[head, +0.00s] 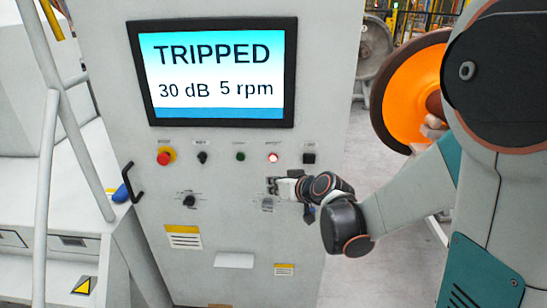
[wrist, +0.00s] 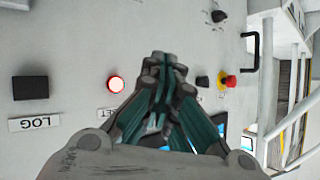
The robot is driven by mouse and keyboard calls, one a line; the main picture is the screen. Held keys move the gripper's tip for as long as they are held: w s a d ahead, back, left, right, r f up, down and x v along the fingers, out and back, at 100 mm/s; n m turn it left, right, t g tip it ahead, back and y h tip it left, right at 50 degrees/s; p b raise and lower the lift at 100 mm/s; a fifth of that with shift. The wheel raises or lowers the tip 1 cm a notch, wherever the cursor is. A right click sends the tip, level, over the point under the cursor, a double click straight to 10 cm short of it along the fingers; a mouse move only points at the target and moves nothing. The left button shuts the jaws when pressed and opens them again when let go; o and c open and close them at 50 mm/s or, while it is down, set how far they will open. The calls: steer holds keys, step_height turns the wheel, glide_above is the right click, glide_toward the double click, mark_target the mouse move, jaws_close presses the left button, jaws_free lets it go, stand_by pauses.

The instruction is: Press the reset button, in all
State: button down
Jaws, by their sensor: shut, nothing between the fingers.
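The lit red button (head: 273,157) sits in the button row under the screen on the grey panel. It glows red-white in the wrist view (wrist: 116,84), and the label beside it, partly hidden by my gripper, shows "ET". My gripper (head: 274,186) is in front of the panel, below the lit button in the head view. In the wrist view its closed fingertips (wrist: 165,62) are to the right of the button, apart from it in the picture. My gripper is shut and empty. Whether the fingertips touch the panel cannot be told.
The screen (head: 219,75) reads "TRIPPED, 30 dB, 5 rpm". The row also has a red emergency stop (head: 164,157), black knob (head: 202,157), green button (head: 240,156) and black square button (head: 309,158), labelled LOG in the wrist view. A black handle (head: 132,182) protrudes at left.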

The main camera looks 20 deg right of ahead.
steer(key=shift+w+d, duration=0.45)
steer(key=shift+w, duration=0.95)
steer(key=shift+w+d, duration=0.45)
steer(key=shift+w, duration=0.9)
steer(key=shift+w+d, duration=0.45)
steer(key=shift+w, duration=0.95)
steer(key=shift+w, duration=0.1)
steer(key=shift+w+d, duration=0.1)
steer(key=shift+w, duration=0.2)
steer(key=shift+w+d, duration=0.15)
steer(key=shift+w, duration=0.25)
steer(key=shift+s+a+b, duration=0.25)
steer(key=shift+s+b, duration=0.1)
steer(key=shift+s, duration=0.45)
steer(key=shift+s, duration=0.1)
steer(key=shift+s+a, duration=0.25)
steer(key=shift+s, duration=0.5)
steer(key=shift+s+a, duration=0.3)
steer(key=shift+s, duration=0.5)
steer(key=shift+s+a, duration=0.25)
steer(key=shift+s, duration=0.5)
